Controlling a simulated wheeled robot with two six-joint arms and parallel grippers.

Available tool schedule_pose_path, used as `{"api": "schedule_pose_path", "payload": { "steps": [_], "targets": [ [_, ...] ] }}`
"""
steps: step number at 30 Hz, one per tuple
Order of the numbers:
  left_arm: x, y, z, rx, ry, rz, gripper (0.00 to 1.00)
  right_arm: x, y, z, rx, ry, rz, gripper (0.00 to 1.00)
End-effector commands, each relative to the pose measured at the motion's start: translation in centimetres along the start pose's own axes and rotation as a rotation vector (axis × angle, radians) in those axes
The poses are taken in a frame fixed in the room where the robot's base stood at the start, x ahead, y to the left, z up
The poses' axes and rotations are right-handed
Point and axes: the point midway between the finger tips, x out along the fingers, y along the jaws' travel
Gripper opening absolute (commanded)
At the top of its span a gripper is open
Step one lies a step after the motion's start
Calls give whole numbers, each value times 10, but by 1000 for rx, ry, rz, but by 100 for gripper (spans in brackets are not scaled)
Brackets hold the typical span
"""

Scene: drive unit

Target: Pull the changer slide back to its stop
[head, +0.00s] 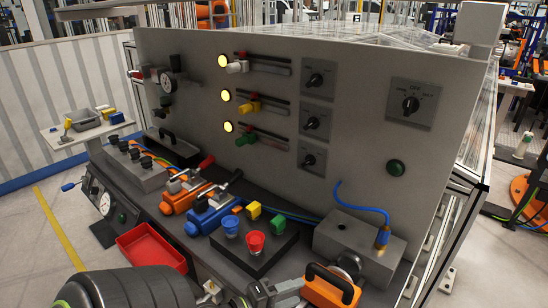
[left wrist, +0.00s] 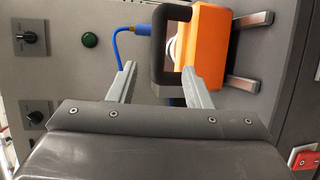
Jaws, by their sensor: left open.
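An orange block with a black bar handle, apparently the changer slide (head: 330,287), is at the front right of the bench in the head view, cut off by the lower edge. It also shows at the top of the left wrist view (left wrist: 210,45), with two metal prongs on its right side. My left gripper (head: 298,290) is just left of the block in the head view. In the left wrist view its open fingers (left wrist: 159,72) stand on either side of the handle's near part (left wrist: 158,45). I cannot tell whether they touch it. My right gripper is not in view.
A grey box (head: 350,238) with a blue hose (head: 372,209) stands behind the orange block. A black box with blue and red buttons (head: 255,243) is to its left. A red tray (head: 151,248) lies farther left. An upright grey panel (head: 360,160) closes off the back.

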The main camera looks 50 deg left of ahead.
Motion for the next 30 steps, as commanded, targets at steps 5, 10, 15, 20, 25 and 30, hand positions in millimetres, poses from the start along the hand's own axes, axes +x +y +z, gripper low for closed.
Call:
{"api": "schedule_pose_path", "payload": {
  "steps": [5, 10, 15, 20, 25, 30],
  "targets": [
    [-26, -2, 0, 1, -1, -3, 45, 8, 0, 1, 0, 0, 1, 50],
    [-39, -1, 0, 0, -1, -2, 45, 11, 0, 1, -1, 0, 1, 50],
    [-43, 0, 0, -1, -1, 0, 45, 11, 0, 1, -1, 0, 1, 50],
    [-43, 0, 0, -1, -1, 0, 45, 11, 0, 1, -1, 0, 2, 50],
    [-43, 0, 0, -1, 0, 0, 45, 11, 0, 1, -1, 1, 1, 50],
    [-43, 0, 0, -1, 0, 0, 45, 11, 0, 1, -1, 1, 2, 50]
  ]
}}
